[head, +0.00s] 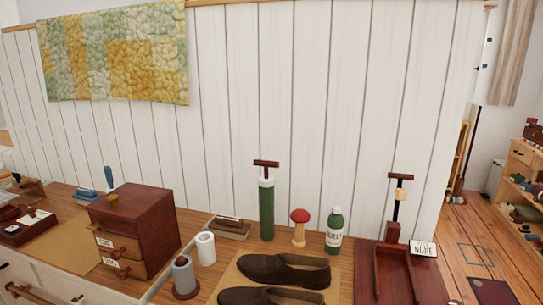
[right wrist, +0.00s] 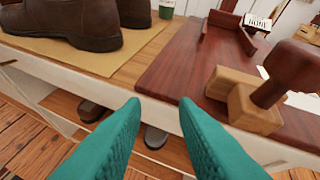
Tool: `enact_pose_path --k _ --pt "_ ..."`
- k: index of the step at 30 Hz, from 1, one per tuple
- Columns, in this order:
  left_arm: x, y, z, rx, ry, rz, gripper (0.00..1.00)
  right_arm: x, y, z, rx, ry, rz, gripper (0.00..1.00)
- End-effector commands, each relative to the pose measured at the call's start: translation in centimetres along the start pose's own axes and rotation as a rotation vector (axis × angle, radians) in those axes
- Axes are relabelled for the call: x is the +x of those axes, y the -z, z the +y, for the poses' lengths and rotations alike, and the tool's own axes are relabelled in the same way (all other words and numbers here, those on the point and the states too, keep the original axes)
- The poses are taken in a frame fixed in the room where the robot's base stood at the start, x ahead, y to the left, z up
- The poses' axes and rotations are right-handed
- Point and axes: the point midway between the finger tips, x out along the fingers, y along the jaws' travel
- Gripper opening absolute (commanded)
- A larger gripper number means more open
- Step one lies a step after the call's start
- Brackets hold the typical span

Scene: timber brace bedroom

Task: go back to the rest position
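My right gripper (right wrist: 160,103) shows in the right wrist view as two teal fingers. They are spread apart with nothing between them. It is in front of the bench edge, near a dark red wooden board (right wrist: 178,75). A light wooden block with a dark red handle (right wrist: 285,72) is close by on the right. Neither of my grippers shows in the head view, and my left gripper is in no view.
The bench holds brown shoes (head: 283,270) on a tan mat, a green pump (head: 266,208), a green bottle (head: 334,232), a red-topped wooden mushroom (head: 299,226) and a small drawer chest (head: 145,222). A plank wall (head: 290,100) stands behind. Floor (head: 490,245) is open at right.

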Motion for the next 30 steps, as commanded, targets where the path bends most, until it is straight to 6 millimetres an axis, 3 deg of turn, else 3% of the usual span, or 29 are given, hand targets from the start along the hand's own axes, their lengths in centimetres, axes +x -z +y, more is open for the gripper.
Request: enact_pose_path --k 3,6,17,26,30 --pt "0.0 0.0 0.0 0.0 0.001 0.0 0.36 -2.9 4.5 0.4 0.01 0.0 0.21 0.27" --pt "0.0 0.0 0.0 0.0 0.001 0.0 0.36 -5.1 7.3 0.7 0.004 -0.018 0.349 0.27" --pt "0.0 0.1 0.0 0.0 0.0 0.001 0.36 -13.0 13.8 2.4 -0.026 -0.146 0.715 0.27" --pt "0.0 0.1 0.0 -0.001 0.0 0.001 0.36 -7.5 19.1 3.4 -0.034 -0.146 0.737 0.27" --pt "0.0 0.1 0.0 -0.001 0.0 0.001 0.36 -5.1 22.5 4.0 -0.036 -0.149 0.753 0.27"
